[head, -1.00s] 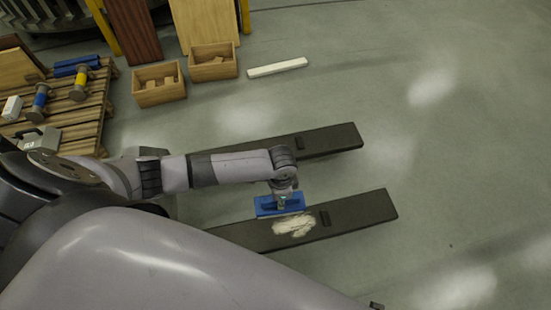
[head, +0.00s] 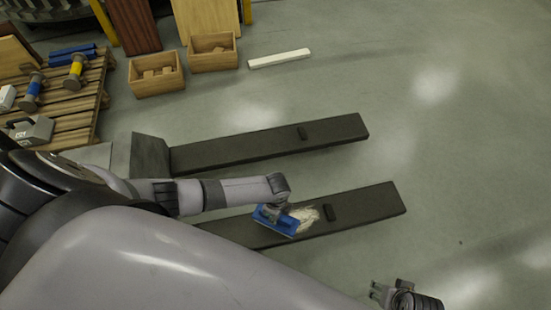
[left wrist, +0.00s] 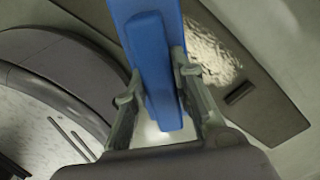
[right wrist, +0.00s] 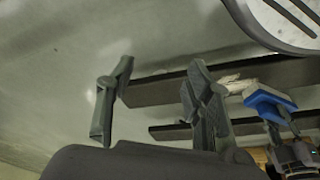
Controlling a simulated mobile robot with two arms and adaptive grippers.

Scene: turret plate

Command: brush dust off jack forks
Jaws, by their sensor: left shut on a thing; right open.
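Two dark jack forks lie along the floor, a far fork (head: 250,146) and a near fork (head: 370,204). A pale dust patch (head: 309,214) lies on the near fork; it also shows in the left wrist view (left wrist: 208,52). My left gripper (left wrist: 158,88) is shut on the handle of a blue brush (head: 280,219). The brush is at the near fork, against the left side of the dust; its underside is hidden. My right gripper (head: 384,290) is open and empty near the bottom edge of the head view, apart from the forks. It also shows in the right wrist view (right wrist: 155,95).
A wooden pallet (head: 85,122) with several metal parts stands at the left. Two wooden boxes (head: 157,88) with blocks inside and a white bar (head: 279,59) are at the back. The floor on the right is clear.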

